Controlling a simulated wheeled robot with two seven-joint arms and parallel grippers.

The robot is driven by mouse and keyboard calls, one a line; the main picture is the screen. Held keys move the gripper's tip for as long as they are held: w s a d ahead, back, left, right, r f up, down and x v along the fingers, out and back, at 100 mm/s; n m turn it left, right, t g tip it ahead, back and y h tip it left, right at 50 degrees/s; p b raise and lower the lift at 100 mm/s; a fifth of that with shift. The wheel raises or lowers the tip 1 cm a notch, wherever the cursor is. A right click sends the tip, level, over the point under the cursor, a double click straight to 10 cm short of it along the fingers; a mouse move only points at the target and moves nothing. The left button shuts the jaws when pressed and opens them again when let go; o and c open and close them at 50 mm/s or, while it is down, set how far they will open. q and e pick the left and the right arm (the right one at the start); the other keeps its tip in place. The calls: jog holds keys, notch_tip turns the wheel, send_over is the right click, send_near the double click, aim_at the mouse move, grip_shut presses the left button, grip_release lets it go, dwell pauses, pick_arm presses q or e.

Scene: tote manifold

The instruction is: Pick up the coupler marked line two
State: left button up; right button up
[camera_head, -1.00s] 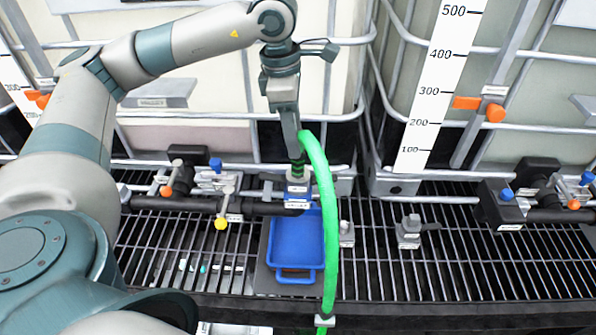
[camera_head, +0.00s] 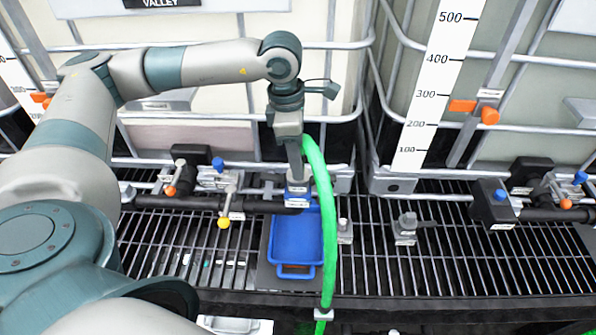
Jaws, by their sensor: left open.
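My left gripper (camera_head: 297,174) points down at the centre of the camera_head view. It is open, with its tips at a grey coupler (camera_head: 297,186) with a blue band and small white labels. The coupler stands at the end of the black pipe, just behind a blue tray (camera_head: 296,238). A green hose (camera_head: 324,200) hangs in front of the gripper's right side and hides part of this spot. Two other grey fittings, one right of the tray (camera_head: 344,231) and one farther right (camera_head: 405,230), stand on the grating. The labels are too small to read. My right gripper is not in view.
Valves with blue, orange and yellow knobs (camera_head: 223,222) line the pipe at left. A black valve block (camera_head: 494,204) stands at right. Caged totes rise behind. The grating (camera_head: 450,262) between the far-right fitting and front edge is clear.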

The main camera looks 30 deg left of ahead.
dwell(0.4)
pick_arm(q)
grip_shut()
jog(key=shift+r, duration=0.1)
jog(key=shift+w+r+b, duration=0.1)
jog(key=shift+r+b, duration=0.45)
jog(key=shift+b, duration=0.05)
notch_tip(320, 180, up, 2)
jog(key=shift+r+b, duration=0.1)
jog(key=shift+b, duration=0.6)
jog(key=w+d+r+b, duration=0.3)
jog(key=d+r, duration=0.4)
jog(key=d, duration=0.4)
jog(key=shift+d+r+b, duration=0.15)
jog(key=shift+r+b, duration=0.1)
jog(key=shift+b, duration=0.5)
